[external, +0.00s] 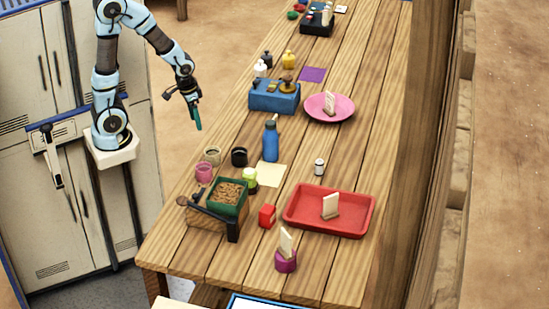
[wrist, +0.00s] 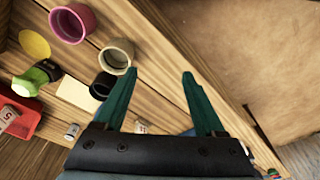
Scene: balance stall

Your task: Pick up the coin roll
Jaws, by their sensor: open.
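No object is clearly marked as the coin roll. A small whitish cylinder with dark bands (external: 319,167) stands upright on the table, left of the table's far long edge, and may be it. In the wrist view a similar small pale cylinder (wrist: 72,131) shows at the lower left, partly near my gripper's body. My gripper (external: 197,116) hangs in the air off the table's left edge, well apart from that cylinder. In the wrist view its two green fingers (wrist: 158,73) are spread with nothing between them.
A blue bottle (external: 271,142), black cup (external: 239,157), tan cup (external: 212,155) and pink cup (external: 204,172) stand near the left edge. A red tray (external: 360,229) holds a card. A blue box (external: 262,99) and pink plate (external: 348,115) are farther back. Bare planks surround the small cylinder.

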